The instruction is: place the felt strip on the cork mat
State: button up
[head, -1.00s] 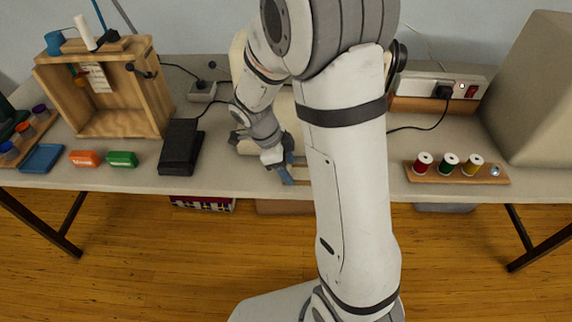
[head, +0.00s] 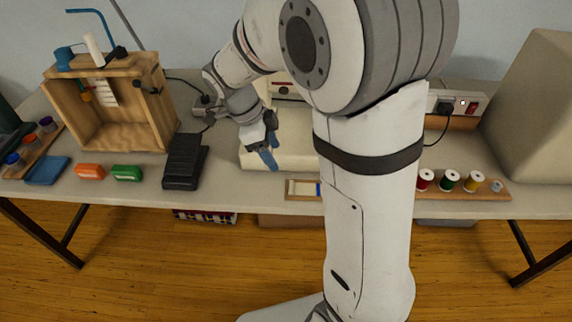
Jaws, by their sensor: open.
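My gripper (head: 266,154) is open, its blue fingers pointing down over the front of a cream machine (head: 250,158) on the table. Nothing shows between the fingers. Just right of and below it, a shallow wooden tray (head: 290,194) lies at the table's front edge with a pale piece and a small blue piece (head: 318,189) in it. My arm covers the tray's right part. I cannot tell whether the felt strip is among these pieces. I cannot make out the cork mat; my arm hides the middle of the table.
A black pedal (head: 185,162), green box (head: 126,173), orange box (head: 90,172) and blue tray (head: 46,170) lie left, before a wooden frame (head: 90,128). At right are a spool rack (head: 490,193), a power strip (head: 458,106) and a large beige block (head: 535,120).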

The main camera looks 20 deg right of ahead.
jog(key=s+d+r+n+t+y, duration=0.1)
jog(key=s+d+r+n+y, duration=0.1)
jog(key=s+n, duration=0.5)
jog(key=s+d+r+n+t+y, duration=0.1)
jog(key=s+n, duration=0.6)
jog(key=n, duration=0.7)
jog(key=shift+s+d+r+t+y, duration=0.35)
jog(key=shift+d+t+y, duration=0.25)
jog(key=shift+t, duration=0.2)
notch_tip(320, 180, up, 8)
jog(key=p, duration=0.7)
jog(key=shift+s, duration=0.2)
